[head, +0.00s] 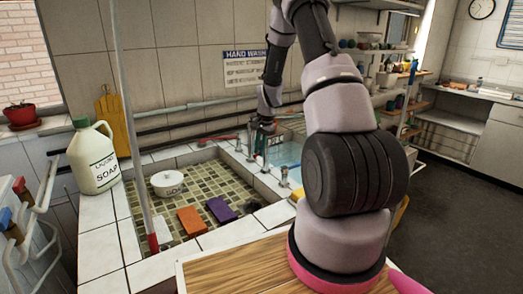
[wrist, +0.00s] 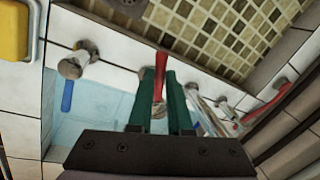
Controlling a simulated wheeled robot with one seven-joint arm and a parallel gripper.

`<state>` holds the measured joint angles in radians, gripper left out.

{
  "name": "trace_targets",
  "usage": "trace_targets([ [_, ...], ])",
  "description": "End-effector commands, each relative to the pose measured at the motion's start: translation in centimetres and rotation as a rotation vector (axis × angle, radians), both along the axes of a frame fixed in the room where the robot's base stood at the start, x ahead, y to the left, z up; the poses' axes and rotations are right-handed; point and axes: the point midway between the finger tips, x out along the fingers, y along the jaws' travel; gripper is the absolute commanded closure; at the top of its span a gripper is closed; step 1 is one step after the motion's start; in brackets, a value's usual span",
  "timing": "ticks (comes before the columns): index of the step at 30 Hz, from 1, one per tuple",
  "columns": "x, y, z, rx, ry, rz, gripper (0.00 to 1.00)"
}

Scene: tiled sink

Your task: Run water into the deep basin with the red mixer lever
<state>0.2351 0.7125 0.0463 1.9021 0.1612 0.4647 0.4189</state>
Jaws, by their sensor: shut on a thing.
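My gripper (wrist: 160,86) has its two green fingers shut on a red lever (wrist: 160,68), which sticks out between them in the wrist view. In the head view my gripper (head: 258,141) is low over the divider between the two basins, and the held lever is hard to make out there. The deep basin (head: 285,153) is pale blue and lies right of the divider; it also shows behind the fingers in the wrist view (wrist: 95,112). I cannot tell whether water is running. A second red lever (wrist: 268,105) is at the right, apart from the fingers.
A blue lever (wrist: 67,95) sits left of the fingers. A soap jug (head: 93,160) stands at the left. Pipes (head: 160,118) run along the wall.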

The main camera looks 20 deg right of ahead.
Motion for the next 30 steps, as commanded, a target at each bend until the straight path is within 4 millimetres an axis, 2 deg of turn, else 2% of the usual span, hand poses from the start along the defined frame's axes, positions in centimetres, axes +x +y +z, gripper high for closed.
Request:
trace_targets([
  [18,0.26,0.17,0.05,0.000,-0.001,-0.044,1.00],
  [19,0.26,0.17,0.05,0.000,-0.001,-0.044,0.75],
  [21,0.26,0.17,0.05,0.000,-0.001,-0.043,0.53],
  [30,0.21,0.14,0.07,0.000,0.000,-0.044,0.53],
])
